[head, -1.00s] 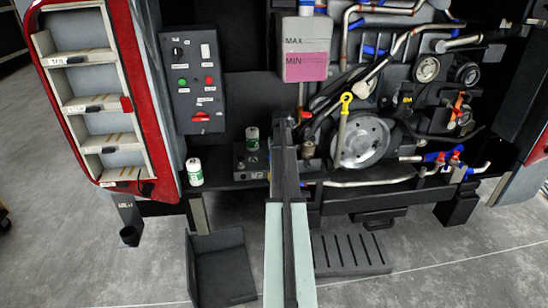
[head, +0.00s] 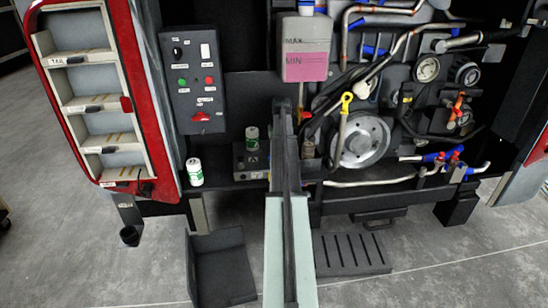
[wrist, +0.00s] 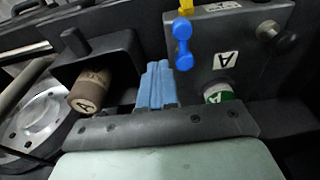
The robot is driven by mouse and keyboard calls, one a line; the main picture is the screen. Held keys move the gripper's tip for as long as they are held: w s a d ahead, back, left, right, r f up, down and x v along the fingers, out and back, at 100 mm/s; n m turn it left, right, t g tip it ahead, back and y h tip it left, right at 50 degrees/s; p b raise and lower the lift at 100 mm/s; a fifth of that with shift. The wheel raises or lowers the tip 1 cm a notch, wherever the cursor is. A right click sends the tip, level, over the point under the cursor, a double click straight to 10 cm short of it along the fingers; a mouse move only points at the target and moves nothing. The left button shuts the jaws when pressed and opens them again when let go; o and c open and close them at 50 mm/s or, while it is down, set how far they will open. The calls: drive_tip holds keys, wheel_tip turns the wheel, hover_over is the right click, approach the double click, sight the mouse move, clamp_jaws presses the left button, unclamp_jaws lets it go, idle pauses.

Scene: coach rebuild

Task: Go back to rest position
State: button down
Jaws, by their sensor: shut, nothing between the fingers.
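My gripper (wrist: 155,86) shows in the wrist view as two light-blue fingers, closed together with nothing between them. In the head view my arm rises from the bottom middle toward the engine bay and hides the gripper. In the wrist view a brown-capped cylinder (wrist: 90,90) is left of the fingers and a green-and-white can (wrist: 217,92) is right of them, both apart from the fingers. The same can (head: 252,138) stands on a dark box (head: 240,160) in the head view. A second green-and-white can (head: 194,172) stands on the ledge to the left.
A control panel (head: 194,80) and a reservoir (head: 306,45) are above the ledge. The pulley (head: 362,142) and hoses fill the right side. An open red door with shelves (head: 150,100) is at left. A dark tray (head: 222,268) and slotted plate (head: 350,254) lie on the floor.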

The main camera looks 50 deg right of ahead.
drive_tip(key=shift+r, duration=0.75)
